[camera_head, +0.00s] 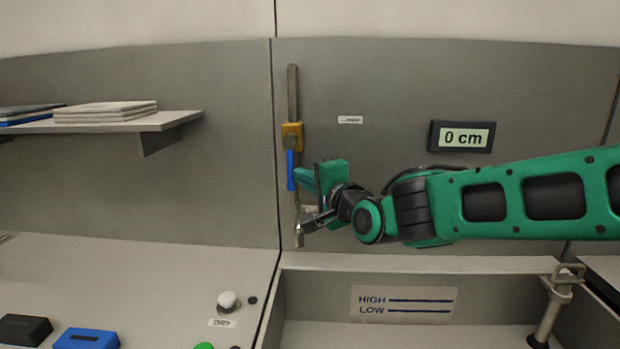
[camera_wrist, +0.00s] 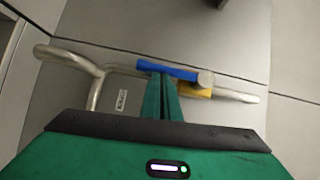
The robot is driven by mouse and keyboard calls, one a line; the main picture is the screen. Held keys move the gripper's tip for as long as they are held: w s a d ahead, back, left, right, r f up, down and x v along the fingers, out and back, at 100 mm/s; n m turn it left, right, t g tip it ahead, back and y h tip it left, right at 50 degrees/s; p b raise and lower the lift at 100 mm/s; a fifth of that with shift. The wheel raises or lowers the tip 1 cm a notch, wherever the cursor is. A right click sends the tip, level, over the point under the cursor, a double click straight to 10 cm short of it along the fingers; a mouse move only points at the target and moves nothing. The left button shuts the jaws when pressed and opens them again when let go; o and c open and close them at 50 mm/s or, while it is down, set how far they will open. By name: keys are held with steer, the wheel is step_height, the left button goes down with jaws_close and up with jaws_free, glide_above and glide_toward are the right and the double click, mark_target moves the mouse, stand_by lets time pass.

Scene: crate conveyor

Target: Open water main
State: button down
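The water main is a vertical metal pipe (camera_head: 293,90) on the back wall. It carries a yellow valve body (camera_head: 292,134) with a blue lever (camera_head: 291,170) hanging straight down along the pipe. In the wrist view the blue lever (camera_wrist: 166,70) lies across the picture, with the yellow body (camera_wrist: 194,92) partly hidden behind it. My gripper (camera_head: 308,180) is just right of the lever. In the wrist view its green fingers (camera_wrist: 161,76) are together, with nothing seen between them. Their tips are at the lever's edge; I cannot tell if they touch it.
A display (camera_head: 463,136) reads "0 cm". Below is a basin with a HIGH/LOW label (camera_head: 404,303) and a metal fitting (camera_head: 550,310) at its right. A shelf (camera_head: 172,120) with folded cloths is at left. A white knob (camera_head: 228,300) stands on the left counter.

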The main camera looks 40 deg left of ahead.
steer(key=shift+f, duration=0.1)
steer(key=s+d, duration=0.2)
steer(key=d, duration=1.1)
steer(key=shift+s, duration=0.3)
